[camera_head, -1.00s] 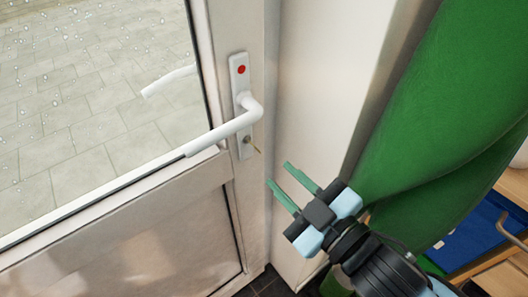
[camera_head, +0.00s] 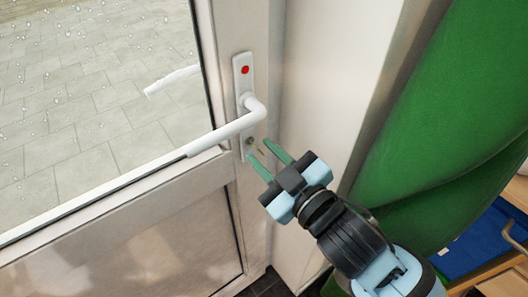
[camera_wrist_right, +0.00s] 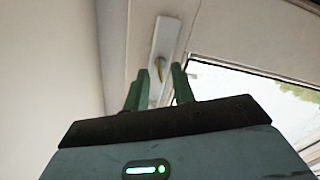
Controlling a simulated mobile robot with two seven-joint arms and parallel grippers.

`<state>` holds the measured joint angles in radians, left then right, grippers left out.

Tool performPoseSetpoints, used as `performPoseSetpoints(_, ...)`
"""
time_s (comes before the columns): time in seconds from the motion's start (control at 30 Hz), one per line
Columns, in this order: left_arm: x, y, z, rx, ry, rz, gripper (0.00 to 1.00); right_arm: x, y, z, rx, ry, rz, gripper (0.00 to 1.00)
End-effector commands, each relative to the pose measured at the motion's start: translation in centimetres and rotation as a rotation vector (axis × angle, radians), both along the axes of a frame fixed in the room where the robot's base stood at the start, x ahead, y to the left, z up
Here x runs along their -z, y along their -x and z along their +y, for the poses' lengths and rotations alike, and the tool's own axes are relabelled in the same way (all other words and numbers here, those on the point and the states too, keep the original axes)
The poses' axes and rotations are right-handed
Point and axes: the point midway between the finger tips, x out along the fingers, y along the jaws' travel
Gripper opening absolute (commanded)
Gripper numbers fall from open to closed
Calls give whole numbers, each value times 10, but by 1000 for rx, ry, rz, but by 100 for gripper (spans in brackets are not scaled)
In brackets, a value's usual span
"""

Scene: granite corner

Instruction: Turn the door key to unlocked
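The door key (camera_head: 261,151) is a small brass-coloured key low on the white lock plate (camera_head: 240,62) of the door, below the handle. My right gripper (camera_head: 259,149) is open, its two green fingers pointing at the plate with the key between their tips in the head view. In the right wrist view the key (camera_wrist_right: 159,66) also shows between the spread fingertips (camera_wrist_right: 160,70). I cannot tell whether either finger touches it. The lock plate carries a red dot (camera_head: 245,70). My left gripper is not in view.
The white lever handle (camera_head: 225,131) reaches left just above the key. The white door (camera_head: 130,235) has a glass pane (camera_head: 90,95). A green curtain (camera_head: 440,140) hangs at the right, with a blue item (camera_head: 480,245) by wooden furniture below it.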

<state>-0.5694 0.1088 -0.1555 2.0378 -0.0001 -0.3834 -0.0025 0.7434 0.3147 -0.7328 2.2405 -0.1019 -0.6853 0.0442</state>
Motion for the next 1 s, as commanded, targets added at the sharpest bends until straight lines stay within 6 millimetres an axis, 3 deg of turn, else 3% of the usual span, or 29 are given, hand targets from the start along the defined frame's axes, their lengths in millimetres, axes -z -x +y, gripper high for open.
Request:
performPoseSetpoints(0.37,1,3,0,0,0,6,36,0,-6,5,-1,0,0,25)
performPoseSetpoints(0.6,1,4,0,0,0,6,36,0,-6,5,0,0,0,0)
performPoseSetpoints(1.0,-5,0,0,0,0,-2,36,-1,-6,4,0,26,-16,0)
